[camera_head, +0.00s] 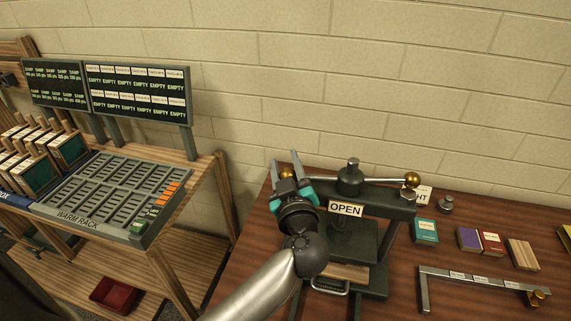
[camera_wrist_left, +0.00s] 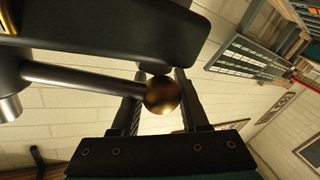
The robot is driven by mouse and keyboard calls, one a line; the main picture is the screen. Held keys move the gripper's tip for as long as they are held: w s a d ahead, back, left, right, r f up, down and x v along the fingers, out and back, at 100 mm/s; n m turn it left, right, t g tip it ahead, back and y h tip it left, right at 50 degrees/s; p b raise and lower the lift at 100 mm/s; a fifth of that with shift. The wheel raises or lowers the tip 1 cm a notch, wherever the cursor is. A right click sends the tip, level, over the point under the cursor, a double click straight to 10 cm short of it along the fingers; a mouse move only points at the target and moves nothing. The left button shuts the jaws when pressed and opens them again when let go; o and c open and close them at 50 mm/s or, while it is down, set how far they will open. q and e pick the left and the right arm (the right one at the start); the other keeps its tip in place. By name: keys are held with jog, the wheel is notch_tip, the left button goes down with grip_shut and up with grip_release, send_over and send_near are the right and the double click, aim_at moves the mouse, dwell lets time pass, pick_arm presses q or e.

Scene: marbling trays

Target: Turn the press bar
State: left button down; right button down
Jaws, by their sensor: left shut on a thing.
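The dark green press (camera_head: 372,243) stands on the wooden table with an "OPEN" sign (camera_head: 345,208) on its front. Its press bar (camera_head: 383,181) lies across the top, with a brass ball (camera_head: 412,179) at the right end. My left gripper (camera_head: 288,168) is at the bar's left end. In the left wrist view the bar (camera_wrist_left: 85,81) ends in a brass ball (camera_wrist_left: 162,96) between the fingers of my left gripper (camera_wrist_left: 160,110), which is shut on it. My right gripper is not in view.
A teal box (camera_head: 424,231), purple and red boxes (camera_head: 469,240), a wooden block (camera_head: 523,254) and a grey bracket (camera_head: 470,275) lie right of the press. A warm rack (camera_head: 112,195) stands on a wooden shelf at left, with display boards (camera_head: 138,94) behind.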

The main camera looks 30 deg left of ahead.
pick_arm(q)
jog(key=shift+w+d+f+m+t+h+p, duration=0.15)
jog(key=shift+w+m+t+h+p, duration=0.35)
jog(key=shift+p, duration=0.55)
jog(key=shift+w+f+m+h+p, duration=0.2)
jog(key=shift+w+m+h+p, duration=0.25)
jog(key=shift+h, duration=0.25)
jog(key=shift+s+f, duration=0.1)
jog(key=shift+c, duration=1.8)
grip_release()
jog(key=shift+r+t, duration=0.25)
jog(key=shift+t, duration=0.05)
